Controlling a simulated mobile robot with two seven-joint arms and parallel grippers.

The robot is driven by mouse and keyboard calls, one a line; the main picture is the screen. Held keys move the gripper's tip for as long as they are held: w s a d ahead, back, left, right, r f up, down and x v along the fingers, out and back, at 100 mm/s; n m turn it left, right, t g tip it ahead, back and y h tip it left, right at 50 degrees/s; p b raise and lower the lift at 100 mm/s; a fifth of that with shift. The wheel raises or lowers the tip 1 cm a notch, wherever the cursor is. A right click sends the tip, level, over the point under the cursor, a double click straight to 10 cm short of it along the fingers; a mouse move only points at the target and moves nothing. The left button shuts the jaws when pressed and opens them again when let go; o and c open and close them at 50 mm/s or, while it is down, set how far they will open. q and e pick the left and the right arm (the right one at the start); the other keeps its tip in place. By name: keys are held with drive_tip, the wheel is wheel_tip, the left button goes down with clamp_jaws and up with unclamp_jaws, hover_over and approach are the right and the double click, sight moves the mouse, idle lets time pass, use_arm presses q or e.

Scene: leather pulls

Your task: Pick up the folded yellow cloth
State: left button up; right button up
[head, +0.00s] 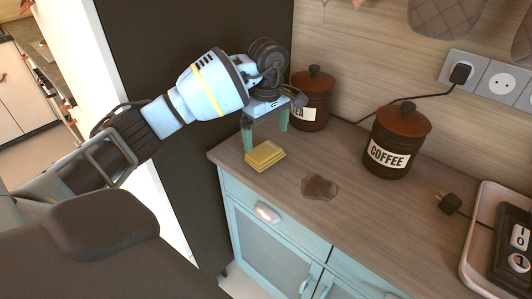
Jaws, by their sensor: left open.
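The folded yellow cloth (265,156) lies on the wooden countertop near its left front corner, in the head view. My left gripper (266,138) is above the cloth, pointing down. Its two greenish fingers are spread apart and nothing is between them. The left finger comes down close to the cloth's back left edge; I cannot tell whether it touches. My right gripper is not in view.
A brown spill (320,187) lies on the countertop (345,220) right of the cloth. A tea canister (313,99) stands close behind my gripper, and a coffee canister (396,143) farther right. A loose plug (448,203) and an appliance (508,250) are at the right.

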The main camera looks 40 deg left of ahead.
sight(265, 150)
use_arm(q)
drive_tip(key=shift+w+f, duration=0.15)
drive_tip(key=shift+f, duration=0.45)
drive_tip(key=shift+a+f, duration=0.15)
drive_tip(key=shift+f, duration=1.15)
drive_tip(key=shift+a+f, duration=0.15)
drive_tip(key=shift+f, duration=1.1)
drive_tip(key=c, duration=0.7)
